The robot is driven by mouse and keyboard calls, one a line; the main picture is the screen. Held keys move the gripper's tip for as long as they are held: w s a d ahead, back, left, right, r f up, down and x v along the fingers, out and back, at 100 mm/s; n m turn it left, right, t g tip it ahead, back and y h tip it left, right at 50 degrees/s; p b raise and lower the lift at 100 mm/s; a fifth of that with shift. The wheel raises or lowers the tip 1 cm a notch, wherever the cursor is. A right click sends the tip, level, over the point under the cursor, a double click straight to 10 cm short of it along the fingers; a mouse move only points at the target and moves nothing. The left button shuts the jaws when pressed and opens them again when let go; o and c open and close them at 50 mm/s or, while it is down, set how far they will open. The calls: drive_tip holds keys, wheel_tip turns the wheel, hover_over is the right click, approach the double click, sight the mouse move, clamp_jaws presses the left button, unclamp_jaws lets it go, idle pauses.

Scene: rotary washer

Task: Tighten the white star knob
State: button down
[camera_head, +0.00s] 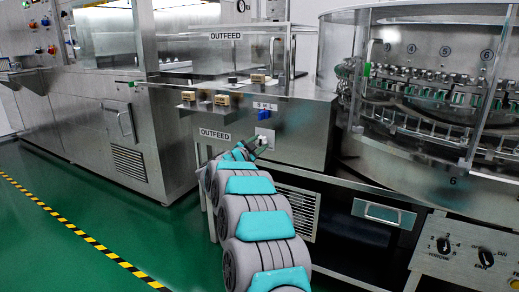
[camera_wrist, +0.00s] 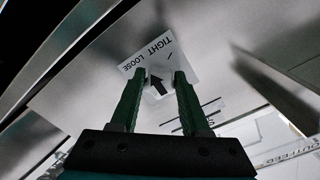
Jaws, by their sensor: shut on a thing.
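The white star knob (camera_wrist: 153,94) shows in the wrist view between the green fingers of my gripper (camera_wrist: 159,78), in front of a label plate (camera_wrist: 166,50) reading TIGHT and LOOSE. The fingers are shut on the knob, one on each side. A black arrow shows between the fingers and points up toward the lettering; I cannot tell whether it is on the knob or the plate. In the head view my gripper (camera_head: 254,147) reaches the front of the steel outfeed cabinet (camera_head: 300,120), at the white plate (camera_head: 266,136). The knob is mostly hidden there.
A blue switch (camera_head: 264,114) under an S M L label sits just above the plate. Small tan blocks (camera_head: 222,100) lie on the ledge above. The round washer (camera_head: 430,120) stands to the right. Green floor (camera_head: 110,225) with a yellow-black stripe is clear at the left.

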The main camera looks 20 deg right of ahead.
drive_tip(key=m+b, duration=0.3)
drive_tip(key=m, duration=0.2)
drive_tip(key=shift+w+a+f+m+b, duration=0.1)
drive_tip(key=shift+f+m+b, duration=0.1)
drive_tip(key=shift+m+b, duration=0.15)
drive_tip(key=m+b, duration=0.2)
drive_tip(key=m, duration=0.1)
drive_tip(key=shift+r, duration=0.1)
drive_tip(key=shift+r+m+b, duration=0.15)
drive_tip(key=shift+m+b, duration=0.7)
drive_tip(key=shift+m, duration=0.4)
drive_tip(key=shift+c, duration=1.9)
unclamp_jaws()
drive_tip(key=shift+r, duration=0.15)
drive_tip(key=v, duration=0.7)
drive_tip(key=shift+s+a, duration=0.25)
drive_tip(key=shift+a, duration=0.05)
